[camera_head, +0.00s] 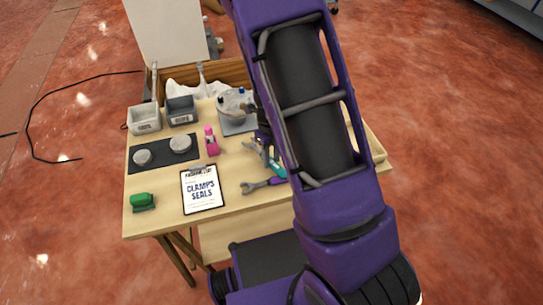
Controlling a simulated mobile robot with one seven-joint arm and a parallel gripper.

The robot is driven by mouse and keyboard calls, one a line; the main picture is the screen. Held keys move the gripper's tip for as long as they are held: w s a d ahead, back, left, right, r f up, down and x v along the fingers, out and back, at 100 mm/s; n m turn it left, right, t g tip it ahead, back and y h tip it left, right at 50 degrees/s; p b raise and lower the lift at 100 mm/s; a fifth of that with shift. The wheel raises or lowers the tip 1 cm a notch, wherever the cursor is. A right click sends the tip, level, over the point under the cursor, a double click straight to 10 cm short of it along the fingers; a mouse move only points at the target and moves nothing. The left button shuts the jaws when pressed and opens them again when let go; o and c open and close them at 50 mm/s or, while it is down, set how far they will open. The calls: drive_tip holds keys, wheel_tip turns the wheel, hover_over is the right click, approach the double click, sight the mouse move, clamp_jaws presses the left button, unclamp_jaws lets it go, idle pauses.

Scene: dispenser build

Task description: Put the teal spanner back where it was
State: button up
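A teal-handled spanner (275,168) shows at the right part of the wooden table, partly hidden behind my purple arm. A grey spanner head (256,150) lies just up and left of it; I cannot tell whether it is the same tool. A grey spanner with a purple handle (258,186) lies just below. My arm crosses the picture in front of the table's right side. A dark shape at the arm's left edge may be part of my gripper; its fingers are hidden, and I cannot tell whether it holds anything.
The wooden table (245,206) bears a clipboard (203,205), a green part (143,201), a pink bottle (210,143), a dark mat (161,161) with two grey discs, two bins (145,118) and a dispenser-like device (235,103). A white panel stands behind. The front right tabletop looks clear.

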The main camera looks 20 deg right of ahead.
sight(271, 162)
drive_tip(key=o, duration=0.4)
drive_tip(key=shift+c, duration=0.2)
wheel_tip(271, 162, up, 13)
drive_tip(key=p, duration=0.3)
drive_tip(key=shift+p, duration=0.4)
drive_tip(key=shift+f, duration=0.1)
